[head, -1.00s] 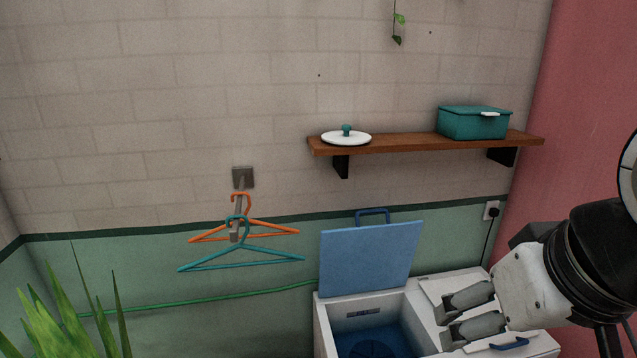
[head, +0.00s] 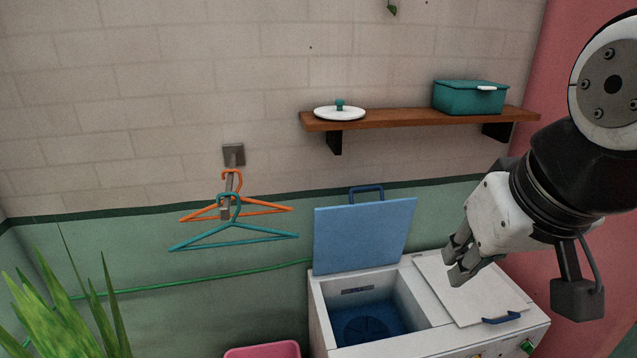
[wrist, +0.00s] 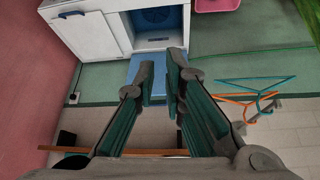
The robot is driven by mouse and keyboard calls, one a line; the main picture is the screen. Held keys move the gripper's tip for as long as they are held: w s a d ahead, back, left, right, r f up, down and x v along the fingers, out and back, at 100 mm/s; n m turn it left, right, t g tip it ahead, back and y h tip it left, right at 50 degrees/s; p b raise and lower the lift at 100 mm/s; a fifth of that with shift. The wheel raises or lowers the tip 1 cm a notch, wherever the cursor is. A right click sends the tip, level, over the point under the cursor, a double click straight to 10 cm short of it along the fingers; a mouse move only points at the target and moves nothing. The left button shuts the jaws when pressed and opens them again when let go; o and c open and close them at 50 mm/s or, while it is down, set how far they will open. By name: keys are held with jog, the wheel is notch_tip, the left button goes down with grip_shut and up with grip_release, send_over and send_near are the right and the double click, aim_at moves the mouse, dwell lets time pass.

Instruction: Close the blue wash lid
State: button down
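The blue wash lid (head: 363,235) stands raised at the back of the white washing machine (head: 318,315), with a dark blue handle (head: 366,193) on its top edge. The open wash tub (head: 375,313) below it shows a blue inside. My gripper (head: 452,266) is to the right of the lid, in front of the machine's white right-hand cover, apart from the lid in the head view. In the wrist view my gripper (wrist: 162,70) has a gap between its fingers and holds nothing. Part of the blue lid (wrist: 159,88) shows between and beyond them, partly hidden.
The white right-hand cover (head: 470,290) is shut and has a blue handle (head: 501,318). A wooden shelf (head: 420,119) above carries a teal box (head: 469,97) and a white pot lid (head: 339,113). Hangers (head: 232,235) hang left. A pink basin (head: 262,350) stands on the floor.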

jog(key=w+a+f+b, duration=0.1)
jog(key=w+a+b, duration=0.15)
jog(key=w, duration=0.95)
jog(key=w+a+f+b, duration=0.1)
jog(key=w+b, duration=0.2)
jog(key=w, duration=1)
jog(key=w+a+f+b, duration=0.2)
jog(key=w+f, duration=0.2)
jog(key=w, duration=0.4)
jog(key=w+a+f+n+b, duration=0.1)
jog(key=w+f+b, duration=0.15)
jog(key=w, duration=0.45)
jog(key=w+a+f+b, duration=0.1)
jog(key=w+a+f, duration=0.1)
jog(key=w+f, duration=1.05)
jog(key=f, duration=0.1)
jog(key=shift+w+a+f+y+p, duration=0.15)
jog(key=shift+w+a+y+p, duration=0.15)
jog(key=shift+y+p, duration=0.15)
